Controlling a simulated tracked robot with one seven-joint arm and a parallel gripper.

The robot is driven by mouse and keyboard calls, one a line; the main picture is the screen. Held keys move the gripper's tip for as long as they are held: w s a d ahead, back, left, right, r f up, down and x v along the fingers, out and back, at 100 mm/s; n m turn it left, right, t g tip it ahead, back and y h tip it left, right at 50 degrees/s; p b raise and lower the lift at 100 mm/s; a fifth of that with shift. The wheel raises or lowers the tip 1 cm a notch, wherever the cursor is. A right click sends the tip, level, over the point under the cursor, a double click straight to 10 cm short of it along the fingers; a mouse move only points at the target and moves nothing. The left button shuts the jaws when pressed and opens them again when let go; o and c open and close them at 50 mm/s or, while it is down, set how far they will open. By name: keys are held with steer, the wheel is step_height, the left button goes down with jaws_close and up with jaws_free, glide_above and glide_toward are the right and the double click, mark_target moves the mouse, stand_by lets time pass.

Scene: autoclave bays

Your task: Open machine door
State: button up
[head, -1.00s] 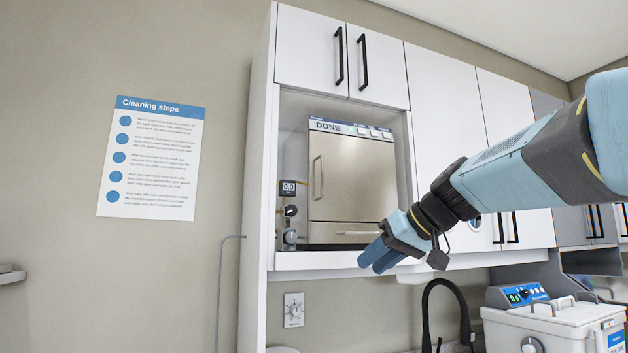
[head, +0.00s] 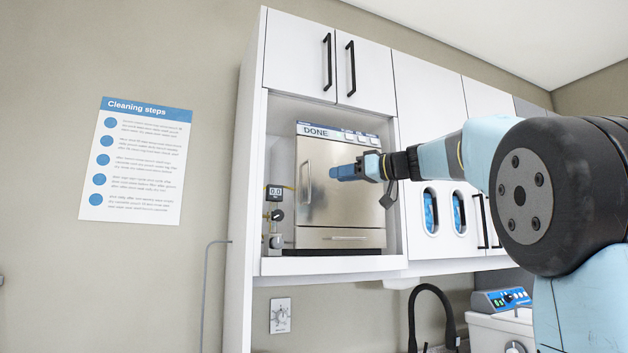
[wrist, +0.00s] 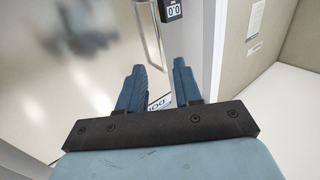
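The machine (head: 391,215) stands in an open bay of the white cabinet, its display panel (head: 318,131) reading DONE. Its shiny metal door (head: 345,212) is closed, with a slim upright handle (head: 306,183) on the left side. The door fills the left of the wrist view (wrist: 60,75), reflecting my fingers; the handle (wrist: 148,28) shows beyond the fingertips. My gripper (head: 332,172) is in front of the door's upper part, right of the handle. In the wrist view its two blue fingers (wrist: 158,68) are apart, with no object held between them.
A small 0.0 readout (head: 275,192) and valve fittings (head: 275,240) sit just left of the machine, beside the bay's side wall (head: 250,180). Closed upper cabinet doors (head: 300,55) hang above. A black tap (head: 432,300) stands below right.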

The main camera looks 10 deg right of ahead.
mark_target(314, 178)
steer(key=x, duration=0.9)
steer(key=shift+c, duration=0.3)
jaws_close()
stand_by(1.0)
